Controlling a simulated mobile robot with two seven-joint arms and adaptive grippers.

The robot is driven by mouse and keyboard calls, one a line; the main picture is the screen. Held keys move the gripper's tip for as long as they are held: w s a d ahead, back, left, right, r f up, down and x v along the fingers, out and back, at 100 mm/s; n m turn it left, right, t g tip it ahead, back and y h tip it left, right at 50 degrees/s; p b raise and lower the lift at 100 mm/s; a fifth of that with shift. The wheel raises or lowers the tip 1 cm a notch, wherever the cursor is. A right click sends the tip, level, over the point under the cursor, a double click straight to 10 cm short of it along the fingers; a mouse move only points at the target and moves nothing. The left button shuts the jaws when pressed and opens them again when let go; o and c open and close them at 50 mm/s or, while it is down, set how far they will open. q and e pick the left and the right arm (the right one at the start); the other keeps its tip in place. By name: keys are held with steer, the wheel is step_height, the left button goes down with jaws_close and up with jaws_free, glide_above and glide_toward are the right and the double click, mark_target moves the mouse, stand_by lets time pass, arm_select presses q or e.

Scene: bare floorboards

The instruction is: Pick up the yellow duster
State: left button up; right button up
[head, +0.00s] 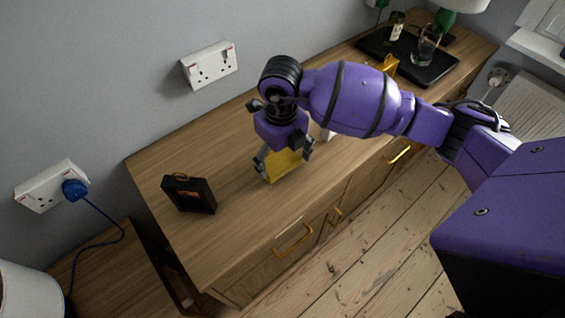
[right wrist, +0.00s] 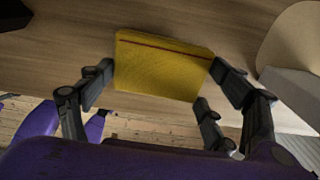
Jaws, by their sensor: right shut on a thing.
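The yellow duster (head: 284,163) is a flat yellow block on or just above the wooden cabinet top (head: 237,199); I cannot tell whether it touches the wood. My right gripper (head: 285,163) points down over it and is shut on it, with fingers at both sides. In the right wrist view the duster (right wrist: 162,65) shows a dark red line along it, with the fingers of my right gripper (right wrist: 160,85) at its left and right edges. My left gripper is not in view.
A small black framed item (head: 189,194) stands on the cabinet's left part. A black tray (head: 408,55) with a glass (head: 426,44) and a bottle (head: 396,27) is at the far right. Wall sockets (head: 208,65) are behind. Gold drawer handles (head: 293,240) stick out in front.

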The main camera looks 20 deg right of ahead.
steer(key=s+a+r, duration=0.7)
steer(key=s+r, duration=0.3)
steer(key=s, duration=0.1)
steer(key=shift+s+a, duration=0.25)
steer(key=shift+a, duration=0.15)
